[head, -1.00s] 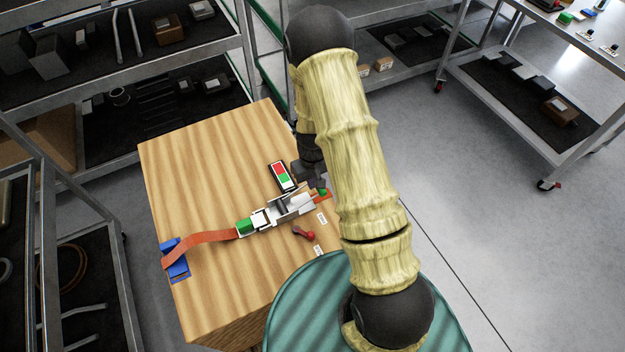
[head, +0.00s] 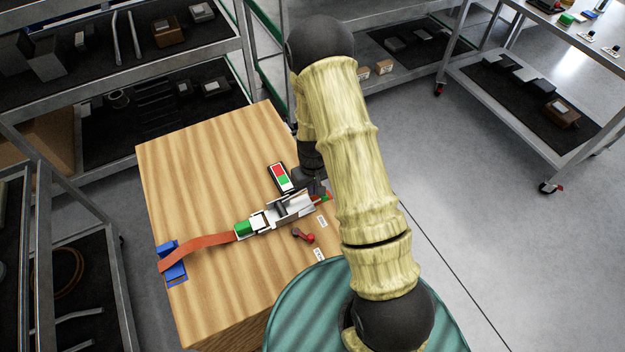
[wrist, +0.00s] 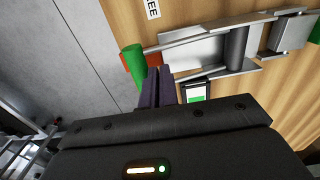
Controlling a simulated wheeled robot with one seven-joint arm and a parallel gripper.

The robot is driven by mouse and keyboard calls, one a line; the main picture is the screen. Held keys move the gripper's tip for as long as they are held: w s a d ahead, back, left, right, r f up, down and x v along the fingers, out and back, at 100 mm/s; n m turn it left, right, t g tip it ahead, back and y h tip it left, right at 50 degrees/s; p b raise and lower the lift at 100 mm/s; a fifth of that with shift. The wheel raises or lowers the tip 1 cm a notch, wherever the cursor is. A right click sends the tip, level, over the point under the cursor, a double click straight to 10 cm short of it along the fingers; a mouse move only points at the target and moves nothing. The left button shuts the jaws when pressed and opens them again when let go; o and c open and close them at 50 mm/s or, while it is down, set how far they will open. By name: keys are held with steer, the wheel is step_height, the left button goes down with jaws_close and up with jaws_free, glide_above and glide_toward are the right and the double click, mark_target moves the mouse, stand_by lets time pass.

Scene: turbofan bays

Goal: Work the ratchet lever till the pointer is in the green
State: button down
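The ratchet (head: 290,207) is a silver frame on the wooden bench, with an orange strap (head: 205,243) running left to a blue anchor (head: 173,262). A green bar (wrist: 134,60) crosses the ratchet's end in the wrist view; I take it for the lever's grip. My gripper (wrist: 158,72) has its two dark fingers close together, with nothing seen between them. They are right beside the green bar; I cannot tell if they touch it. In the head view my gripper (head: 320,190) is at the ratchet's right end. A red and green gauge (head: 280,177) lies behind the ratchet; its pointer is too small to make out.
A small red-ended part (head: 303,236) and white labels (head: 322,221) lie in front of the ratchet. The wooden bench (head: 200,160) is clear at the back left. Shelving (head: 120,70) stands behind, and a cart (head: 545,110) stands at the right.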

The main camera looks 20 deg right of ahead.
steer(key=shift+r+p, duration=1.85)
steer(key=shift+r, duration=0.75)
step_height(320, 180, up, 4)
steer(key=p, duration=0.3)
steer(key=shift+r, duration=0.2)
